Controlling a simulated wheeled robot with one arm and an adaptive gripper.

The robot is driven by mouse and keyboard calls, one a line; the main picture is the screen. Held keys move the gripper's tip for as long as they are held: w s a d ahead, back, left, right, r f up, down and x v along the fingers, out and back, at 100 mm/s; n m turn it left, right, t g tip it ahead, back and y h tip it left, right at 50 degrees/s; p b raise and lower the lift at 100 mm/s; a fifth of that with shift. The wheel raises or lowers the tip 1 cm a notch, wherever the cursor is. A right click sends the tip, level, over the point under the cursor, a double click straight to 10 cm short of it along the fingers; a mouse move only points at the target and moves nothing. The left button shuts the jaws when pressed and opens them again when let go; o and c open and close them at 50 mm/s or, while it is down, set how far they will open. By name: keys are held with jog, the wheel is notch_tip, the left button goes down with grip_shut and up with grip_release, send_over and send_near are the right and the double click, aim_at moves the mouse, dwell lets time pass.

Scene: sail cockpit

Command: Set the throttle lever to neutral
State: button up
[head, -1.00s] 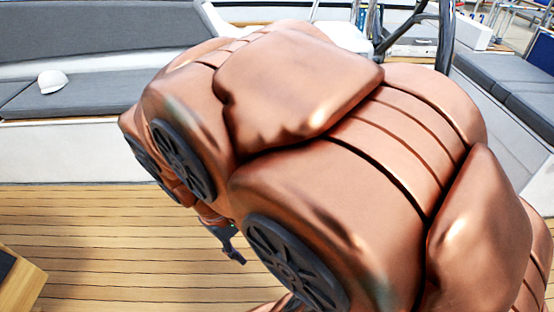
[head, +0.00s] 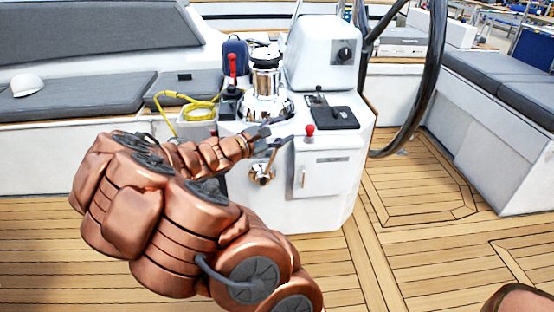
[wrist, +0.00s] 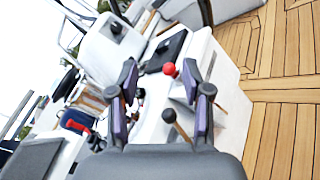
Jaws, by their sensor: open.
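My gripper (head: 272,136) is open and empty at the left front edge of the white console (head: 325,205). In the wrist view its two fingers (wrist: 160,80) stand well apart. A red ball knob (head: 310,130) on the console top shows between the fingertips in the wrist view (wrist: 169,69), beyond them. A metal lever fitting (head: 262,173) sits on the console's front face just below my gripper.
A chrome winch (head: 266,82) and a red-handled lever (head: 232,66) stand behind my gripper. A yellow cable (head: 190,105) lies left of them. The black steering wheel (head: 432,70) rises at the console's right. Grey-cushioned benches flank the area. The teak deck (head: 400,205) is clear at the right.

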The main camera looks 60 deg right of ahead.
jog(key=w+d+f+n+t+h+b, duration=0.1)
jog(key=w+d+f+n+t+b, duration=0.2)
jog(key=f, duration=0.5)
jog(key=n+t+b, duration=0.2)
jog(key=n+t, duration=0.1)
jog(key=n, duration=0.3)
send_near(275, 149)
jog(key=d, duration=0.3)
jog(key=shift+w+d+f, duration=0.1)
jog(key=shift+d, duration=1.55)
jog(key=shift+w+d+f, duration=0.1)
jog(key=shift+w+d, duration=0.05)
jog(key=shift+d, duration=1.55)
jog(key=shift+w+d+r+b, duration=0.15)
jog(key=shift+d+b, duration=0.15)
jog(key=shift+d, duration=0.35)
jog(key=shift+c, duration=0.4)
jog(key=c, duration=0.8)
grip_shut()
